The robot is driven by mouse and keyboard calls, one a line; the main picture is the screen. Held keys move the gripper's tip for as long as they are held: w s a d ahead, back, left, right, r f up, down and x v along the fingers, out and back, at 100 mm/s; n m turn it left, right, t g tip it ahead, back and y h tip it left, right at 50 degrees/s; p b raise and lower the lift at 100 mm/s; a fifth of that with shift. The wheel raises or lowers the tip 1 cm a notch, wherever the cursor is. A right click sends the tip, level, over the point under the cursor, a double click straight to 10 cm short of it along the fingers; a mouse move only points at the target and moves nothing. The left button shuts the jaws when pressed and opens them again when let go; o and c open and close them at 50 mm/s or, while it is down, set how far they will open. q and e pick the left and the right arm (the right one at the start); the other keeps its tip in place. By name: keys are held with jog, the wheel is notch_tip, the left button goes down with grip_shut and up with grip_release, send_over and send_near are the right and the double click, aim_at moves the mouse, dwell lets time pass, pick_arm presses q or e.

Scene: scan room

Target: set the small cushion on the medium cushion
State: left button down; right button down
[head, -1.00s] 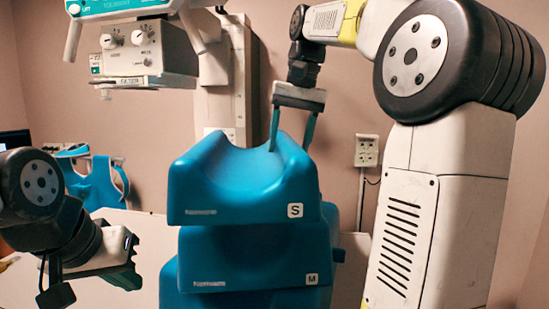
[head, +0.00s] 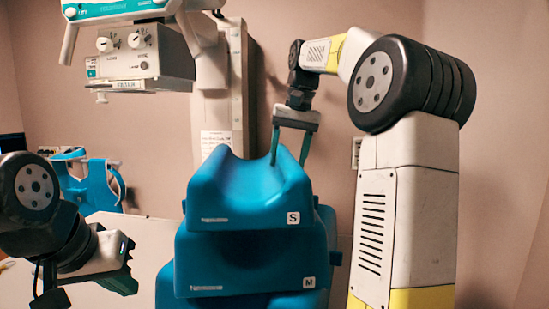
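The small cushion (head: 245,195), a blue U-shaped block marked S, is upright over the medium cushion (head: 240,258), a wider blue block marked M. Its lower edge overlaps the medium one's top in the picture; whether they touch I cannot tell. My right gripper (head: 289,160) points down with one finger on each side of the small cushion's right lobe, and looks shut on it. The far side of the hold is hidden. My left gripper (head: 124,265) is at the lower left, away from both cushions; its finger gap does not show clearly.
More blue surfaces show behind and beside the medium cushion. A white device with knobs (head: 140,58) hangs at the upper left, before a pale column (head: 220,100). A blue frame-like object (head: 90,190) stands at the left.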

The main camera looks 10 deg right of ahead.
jog(key=shift+f, duration=0.1)
jog(key=shift+c, duration=2.3)
grip_release()
jog(key=shift+s+d+r, duration=0.15)
jog(key=shift+d+r, duration=0.05)
jog(key=shift+r, duration=1.05)
jog(key=shift+s+d+r, duration=0.15)
jog(key=shift+s+r, duration=0.05)
jog(key=shift+r, duration=1.1)
jog(key=shift+s+d+r, duration=0.15)
jog(key=shift+d+r, duration=0.05)
jog(key=shift+r, duration=1.05)
